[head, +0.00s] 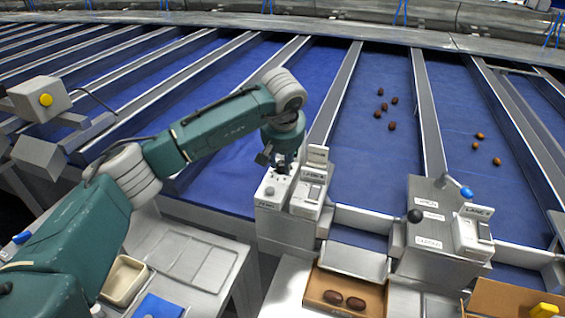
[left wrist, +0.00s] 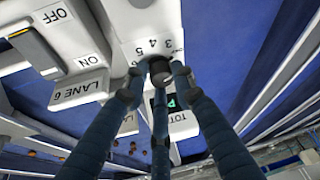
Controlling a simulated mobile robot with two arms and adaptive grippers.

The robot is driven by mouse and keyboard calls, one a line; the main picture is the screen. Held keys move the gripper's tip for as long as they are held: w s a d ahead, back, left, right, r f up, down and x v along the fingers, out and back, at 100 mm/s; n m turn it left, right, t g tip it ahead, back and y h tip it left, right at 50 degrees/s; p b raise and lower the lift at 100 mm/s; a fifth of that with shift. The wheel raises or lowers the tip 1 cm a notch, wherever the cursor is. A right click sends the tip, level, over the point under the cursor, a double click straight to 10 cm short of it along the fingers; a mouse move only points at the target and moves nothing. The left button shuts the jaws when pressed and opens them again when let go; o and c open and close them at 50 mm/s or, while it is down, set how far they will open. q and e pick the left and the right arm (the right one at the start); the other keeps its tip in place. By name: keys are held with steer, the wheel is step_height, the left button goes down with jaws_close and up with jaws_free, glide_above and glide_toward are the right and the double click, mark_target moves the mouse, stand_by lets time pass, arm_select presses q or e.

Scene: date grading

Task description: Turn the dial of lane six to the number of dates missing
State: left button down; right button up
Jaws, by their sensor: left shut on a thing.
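My left gripper (head: 282,168) is over the grey-white lane six control box (head: 272,222). In the left wrist view its dark fingers (left wrist: 157,82) are shut on the small dark dial knob (left wrist: 161,72). Several brown dates (head: 385,107) lie on the blue lane right of the box. My right gripper is not in view.
A second control box (head: 432,245) with a black ball lever stands to the right. A cardboard tray (head: 318,287) with two dates lies in front. Metal dividers (head: 428,120) separate the blue lanes. A yellow-buttoned box (head: 40,98) is at left.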

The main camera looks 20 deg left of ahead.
arm_select(q)
steer(key=n, duration=0.1)
steer(key=n+b, duration=0.1)
steer(key=n+y, duration=0.1)
steer(key=shift+w+r+b, duration=0.25)
steer(key=shift+w+b, duration=0.05)
steer(key=shift+b, duration=0.05)
steer(key=n+g+y, duration=0.1)
steer(key=n, duration=0.3)
steer(key=shift+b, duration=0.3)
steer(key=n+g, duration=0.1)
steer(key=n, duration=0.1)
steer(key=shift+w+r+n+y, duration=0.1)
steer(key=shift+w+n+y, duration=0.05)
steer(key=shift+n+y, duration=0.2)
steer(key=shift+n+g+y+p, duration=0.25)
steer(key=shift+n+g+p, duration=0.45)
steer(key=shift+n, duration=0.85)
steer(key=shift+w+n, duration=0.1)
steer(key=shift+n, duration=0.2)
steer(key=c, duration=1.7)
jaws_free()
steer(key=shift+o, duration=1.1)
steer(key=shift+s+a, duration=0.1)
steer(key=shift+s, duration=0.1)
